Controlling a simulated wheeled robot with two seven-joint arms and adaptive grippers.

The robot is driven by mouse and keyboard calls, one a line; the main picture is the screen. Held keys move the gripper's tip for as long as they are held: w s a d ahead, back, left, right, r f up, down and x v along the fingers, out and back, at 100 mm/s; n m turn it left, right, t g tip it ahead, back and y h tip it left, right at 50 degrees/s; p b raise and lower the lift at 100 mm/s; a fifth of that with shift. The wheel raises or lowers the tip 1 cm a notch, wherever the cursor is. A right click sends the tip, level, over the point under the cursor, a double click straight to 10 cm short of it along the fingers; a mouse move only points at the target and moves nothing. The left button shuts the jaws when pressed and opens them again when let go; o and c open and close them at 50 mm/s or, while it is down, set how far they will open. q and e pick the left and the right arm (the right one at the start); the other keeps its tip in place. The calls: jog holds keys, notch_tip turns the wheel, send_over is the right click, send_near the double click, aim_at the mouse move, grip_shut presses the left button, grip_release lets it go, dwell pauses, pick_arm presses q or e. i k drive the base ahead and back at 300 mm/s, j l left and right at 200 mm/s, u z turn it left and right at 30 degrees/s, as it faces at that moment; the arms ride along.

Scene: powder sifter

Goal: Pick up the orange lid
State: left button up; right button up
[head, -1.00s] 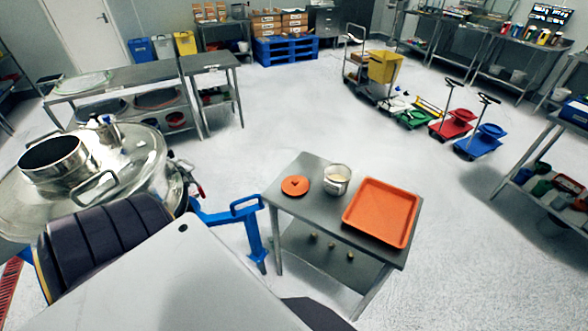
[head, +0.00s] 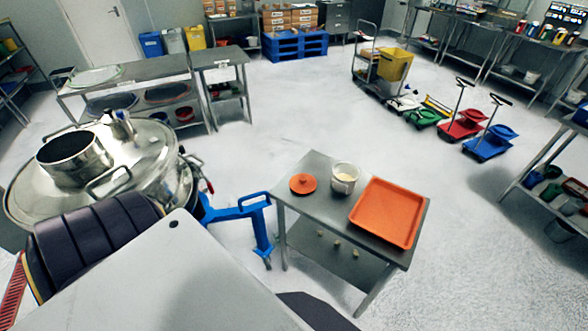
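The orange lid (head: 303,184) is a small round disc with a raised knob. It lies flat on the left part of the small steel table (head: 330,210). A clear jar (head: 344,178) with pale powder in it stands just right of the lid, open at the top. An orange tray (head: 386,212) lies on the right part of the same table. Neither of my grippers shows in the head view.
A blue jack-like frame (head: 240,212) stands close to the table's left side. A large steel sifter (head: 140,165) is at the left. Coloured trolleys (head: 465,125) stand further back right. The floor (head: 300,110) behind the table is clear.

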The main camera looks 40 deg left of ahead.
aim_at(303, 183)
jog(key=k+j+u, duration=0.1)
jog(key=u, duration=1)
